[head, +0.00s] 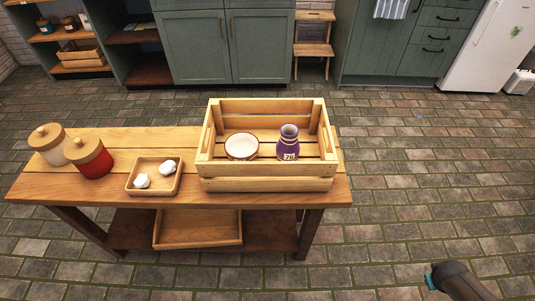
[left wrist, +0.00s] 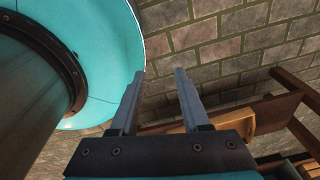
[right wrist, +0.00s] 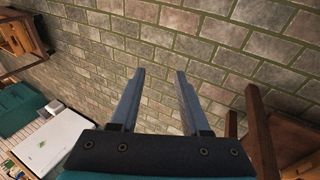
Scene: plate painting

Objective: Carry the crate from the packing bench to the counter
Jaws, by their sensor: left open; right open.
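The wooden slatted crate (head: 265,184) stands upright on the right end of the wooden packing bench (head: 190,200). A white bowl with a brown rim (head: 242,147) and a purple vase (head: 288,145) with a label stand inside it. My left gripper (left wrist: 165,75) is open and empty in the left wrist view, over the brick floor, with part of wooden furniture to its right. My right gripper (right wrist: 158,75) is open and empty in the right wrist view, also over the floor.
Two lidded jars, white (head: 47,146) and red (head: 90,160), and a small tray (head: 153,188) with white lumps stand left of the crate. Green cabinets (head: 225,45), a step stool (head: 314,48) and a white fridge (head: 485,50) line the back. Brick floor (head: 420,170) is clear to the right.

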